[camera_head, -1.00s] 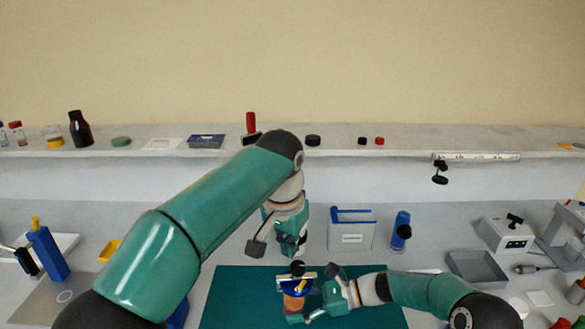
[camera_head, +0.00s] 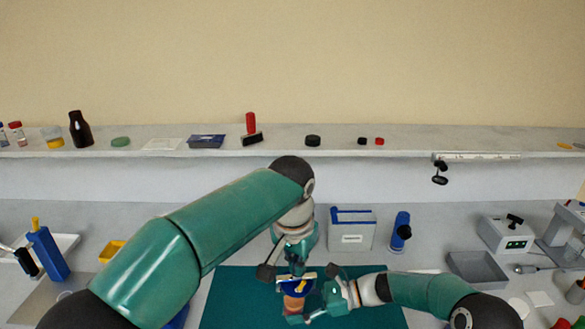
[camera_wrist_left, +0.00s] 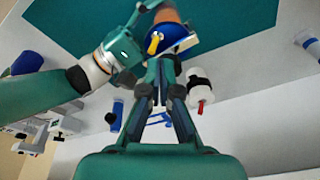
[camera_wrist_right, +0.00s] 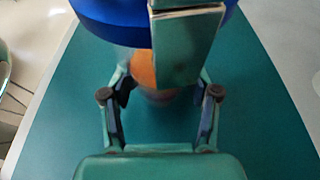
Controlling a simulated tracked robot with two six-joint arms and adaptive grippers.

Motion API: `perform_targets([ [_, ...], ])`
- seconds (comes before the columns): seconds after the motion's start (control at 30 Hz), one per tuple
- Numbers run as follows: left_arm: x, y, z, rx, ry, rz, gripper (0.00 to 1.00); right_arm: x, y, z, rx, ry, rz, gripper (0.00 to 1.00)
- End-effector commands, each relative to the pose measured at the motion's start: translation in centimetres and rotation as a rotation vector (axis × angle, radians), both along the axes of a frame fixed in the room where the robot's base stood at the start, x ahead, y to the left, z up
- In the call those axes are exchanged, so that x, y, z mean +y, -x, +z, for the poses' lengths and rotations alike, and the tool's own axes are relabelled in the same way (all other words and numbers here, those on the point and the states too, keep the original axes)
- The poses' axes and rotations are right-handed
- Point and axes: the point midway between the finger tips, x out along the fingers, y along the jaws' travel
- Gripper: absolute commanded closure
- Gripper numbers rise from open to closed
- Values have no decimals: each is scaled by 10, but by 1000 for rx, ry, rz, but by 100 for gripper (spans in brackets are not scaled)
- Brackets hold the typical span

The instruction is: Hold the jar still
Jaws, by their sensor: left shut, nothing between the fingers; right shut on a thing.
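The jar (camera_head: 292,303) has an orange body and a blue top, and stands above the green mat. My right gripper (camera_head: 308,303) is shut on the jar from the right. The jar's orange body (camera_wrist_right: 145,68) shows between its fingers in the right wrist view, partly hidden by a green part in front. The blue top (camera_wrist_left: 172,38) with a yellow piece shows in the left wrist view. My left gripper (camera_head: 297,268) is shut and empty, just above and behind the jar's top; whether it touches the top I cannot tell.
The green mat (camera_head: 240,300) lies under the jar, with clear room on its left. A white box with a blue rim (camera_head: 352,236) and a blue cylinder (camera_head: 399,230) stand behind it. A grey tray (camera_head: 478,270) is at right. A shelf (camera_head: 220,148) runs along the back.

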Motion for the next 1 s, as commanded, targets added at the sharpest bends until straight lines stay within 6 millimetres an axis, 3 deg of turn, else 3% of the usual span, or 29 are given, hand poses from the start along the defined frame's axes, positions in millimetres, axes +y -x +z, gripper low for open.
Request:
perform_targets([
  [0.3,2,0,-26,1,0,1,100,0,0,0,0,-1,0,59],
  [1.0,2,-3,-28,-1,1,0,100,0,0,0,-1,-1,1,59],
])
